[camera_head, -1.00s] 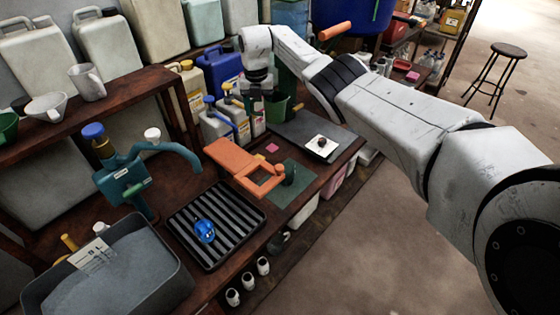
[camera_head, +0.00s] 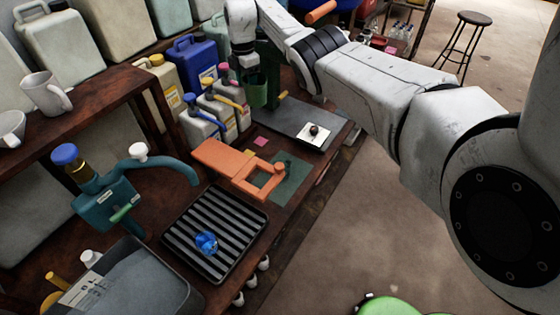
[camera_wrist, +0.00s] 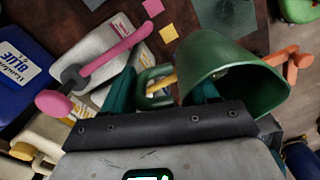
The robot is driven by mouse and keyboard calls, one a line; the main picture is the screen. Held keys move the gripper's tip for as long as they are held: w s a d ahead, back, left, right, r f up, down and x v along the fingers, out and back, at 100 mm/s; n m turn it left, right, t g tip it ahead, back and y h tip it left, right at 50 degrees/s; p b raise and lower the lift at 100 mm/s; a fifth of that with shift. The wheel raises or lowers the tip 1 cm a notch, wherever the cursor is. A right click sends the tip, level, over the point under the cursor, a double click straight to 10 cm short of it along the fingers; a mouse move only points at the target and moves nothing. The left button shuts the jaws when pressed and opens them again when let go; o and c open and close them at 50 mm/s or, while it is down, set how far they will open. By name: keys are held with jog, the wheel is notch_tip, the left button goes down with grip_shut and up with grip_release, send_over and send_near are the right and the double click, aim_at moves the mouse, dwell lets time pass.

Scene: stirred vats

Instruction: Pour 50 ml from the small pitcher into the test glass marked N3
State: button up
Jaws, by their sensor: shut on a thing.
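A green pitcher (camera_head: 257,93) hangs at my gripper (camera_head: 246,76) in the head view, above the back of the bench. In the wrist view the pitcher (camera_wrist: 232,75) shows its wide open rim, and its loop handle (camera_wrist: 155,86) lies between the teal fingers of my gripper (camera_wrist: 160,88), which is shut on it. The pitcher looks tilted in the wrist view, and I cannot see what is inside. I cannot make out a glass marked N3 in any view.
Jugs with coloured taps (camera_head: 222,105) stand close beside the pitcher. An orange frame (camera_head: 240,170), a dark slab with a white square (camera_head: 313,137), and a slatted tray (camera_head: 216,232) with a blue object (camera_head: 206,243) are on the bench. A teal tap (camera_head: 110,205) rises at left.

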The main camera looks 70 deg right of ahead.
jog(key=shift+r+p, duration=0.1)
jog(key=shift+p, duration=0.65)
jog(key=p, duration=0.3)
jog(key=shift+s+a+r+t, duration=0.1)
jog(key=shift+s+a+t, duration=0.05)
jog(key=shift+s+t, duration=0.15)
jog(key=p, duration=0.1)
jog(key=f+p, duration=0.1)
jog(key=p, duration=0.1)
jog(key=shift+s+a+t+h, duration=0.25)
jog(key=shift+s+t+h, duration=0.05)
jog(key=shift+t+h, duration=0.1)
jog(key=s+a+f+t+h, duration=0.1)
jog(key=s+f+t, duration=0.1)
jog(key=f, duration=0.5)
jog(key=s+a+f+t+h, duration=0.2)
jog(key=f+t, duration=0.1)
jog(key=f, duration=0.4)
jog(key=shift+s, duration=0.4)
jog(key=shift+s+a+r+t+h, duration=0.2)
jog(key=shift+s+r+t+h, duration=0.15)
jog(key=shift+t+h, duration=0.25)
jog(key=shift+w+a+r, duration=0.1)
jog(key=shift+r, duration=0.05)
jog(key=shift+s+a+r+t+h, duration=0.15)
jog(key=shift+s+r+t+h, duration=0.2)
jog(key=shift+t, duration=0.25)
